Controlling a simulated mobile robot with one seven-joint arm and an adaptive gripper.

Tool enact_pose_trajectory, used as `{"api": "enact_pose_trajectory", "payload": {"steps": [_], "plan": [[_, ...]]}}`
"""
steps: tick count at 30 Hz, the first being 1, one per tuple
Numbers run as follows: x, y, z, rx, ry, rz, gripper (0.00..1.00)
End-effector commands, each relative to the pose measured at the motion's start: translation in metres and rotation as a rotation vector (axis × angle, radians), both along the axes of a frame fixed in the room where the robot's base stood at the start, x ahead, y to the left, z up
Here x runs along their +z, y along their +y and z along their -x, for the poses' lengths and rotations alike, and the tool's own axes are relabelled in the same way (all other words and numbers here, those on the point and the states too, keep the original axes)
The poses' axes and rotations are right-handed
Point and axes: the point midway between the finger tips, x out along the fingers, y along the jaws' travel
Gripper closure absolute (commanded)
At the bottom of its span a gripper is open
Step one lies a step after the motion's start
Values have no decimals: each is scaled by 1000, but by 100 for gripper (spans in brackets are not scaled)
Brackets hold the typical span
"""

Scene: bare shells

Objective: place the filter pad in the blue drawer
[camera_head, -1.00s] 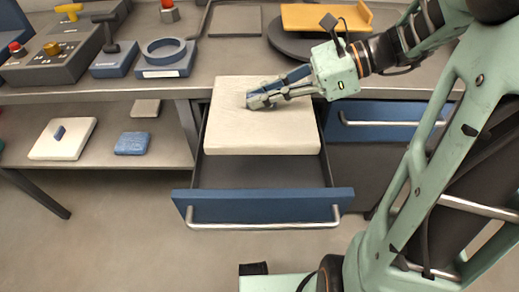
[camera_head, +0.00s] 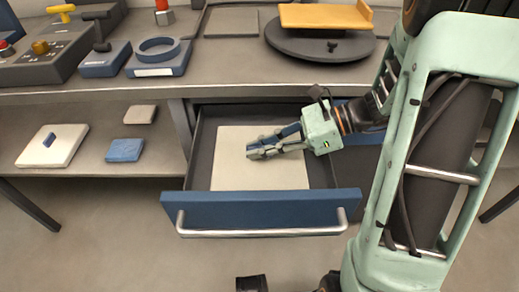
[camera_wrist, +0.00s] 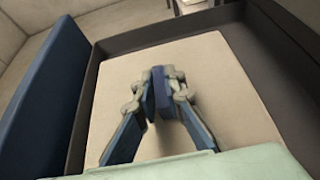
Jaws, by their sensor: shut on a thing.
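The filter pad (camera_head: 232,174), a flat cream square, is inside the open blue drawer (camera_head: 262,209), between its side walls. Whether it touches the drawer floor is hard to tell. My gripper (camera_head: 256,152) is over the middle of the pad, shut on its upright blue tab. In the wrist view, the fingers (camera_wrist: 162,92) clasp the blue tab (camera_wrist: 161,88), and the pad (camera_wrist: 235,115) spreads beneath, with the dark drawer wall beyond it. The fingers hide part of the pad.
The workbench (camera_head: 225,72) stands above the drawer, holding a dark turntable (camera_head: 340,46) with a yellow tray (camera_head: 318,16), and a ring block (camera_head: 158,58). A lower shelf at left holds a similar cream pad with a blue tab (camera_head: 52,148) and a blue block (camera_head: 125,150).

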Motion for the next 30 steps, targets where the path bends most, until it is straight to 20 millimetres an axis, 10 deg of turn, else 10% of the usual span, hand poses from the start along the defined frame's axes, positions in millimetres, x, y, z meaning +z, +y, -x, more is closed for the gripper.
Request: {"api": "enact_pose_trajectory", "payload": {"steps": [8,14,30], "plan": [[-2,0,0,-1,0,0,100],[-1,0,0,0,-1,0,73],[20,-32,0,-5,-3,1,73]]}}
